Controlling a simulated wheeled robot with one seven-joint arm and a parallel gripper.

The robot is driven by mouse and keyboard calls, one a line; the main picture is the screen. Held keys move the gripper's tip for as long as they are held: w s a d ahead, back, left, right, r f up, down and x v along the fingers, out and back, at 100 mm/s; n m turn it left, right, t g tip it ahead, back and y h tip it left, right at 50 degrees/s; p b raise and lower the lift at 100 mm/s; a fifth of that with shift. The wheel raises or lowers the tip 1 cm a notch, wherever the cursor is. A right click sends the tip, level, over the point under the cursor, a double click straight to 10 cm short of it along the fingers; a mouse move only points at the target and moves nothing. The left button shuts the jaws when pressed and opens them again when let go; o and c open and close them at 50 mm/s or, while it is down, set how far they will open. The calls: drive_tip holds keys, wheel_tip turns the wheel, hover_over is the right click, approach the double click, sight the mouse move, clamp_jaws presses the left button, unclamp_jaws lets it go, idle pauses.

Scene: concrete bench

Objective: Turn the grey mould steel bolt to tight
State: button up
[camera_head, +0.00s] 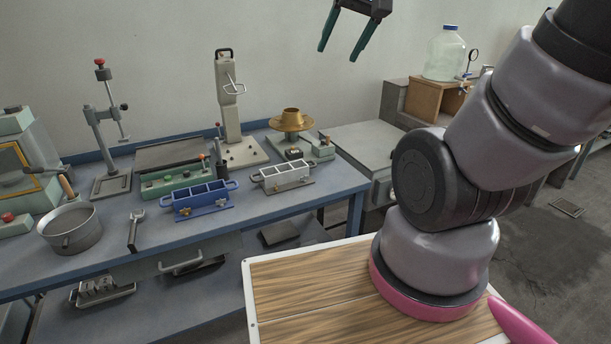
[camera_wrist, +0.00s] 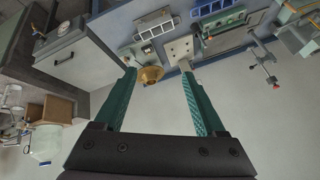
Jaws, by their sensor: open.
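The grey mould (camera_head: 283,176) is a light grey three-compartment frame on the blue bench, right of a blue mould (camera_head: 202,200). Small brass-coloured fittings show at its near side; which one is the steel bolt is too small to tell. My gripper (camera_head: 341,48) is open and empty, high against the wall, well above and behind the grey mould. In the wrist view my gripper (camera_wrist: 159,75) has its green fingers spread wide. The grey mould also shows there near the top (camera_wrist: 154,31), apart from the fingers.
A water jar (camera_head: 445,55) stands at the back right.

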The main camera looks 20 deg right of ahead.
drive_tip(key=w+f+n, duration=0.2)
drive_tip(key=w+f, duration=0.5)
drive_tip(key=w, duration=0.3)
drive_tip(key=n+g+h, duration=0.1)
drive_tip(key=n+g, duration=0.1)
drive_tip(key=n, duration=0.1)
hover_over(305, 177)
drive_tip(key=s, duration=0.5)
wheel_tip(305, 177, down, 29)
drive_tip(key=x, duration=0.7)
drive_tip(key=d+x, duration=0.1)
drive_tip(key=x, duration=0.2)
drive_tip(key=shift+w+f, duration=0.1)
drive_tip(key=shift+f, duration=0.2)
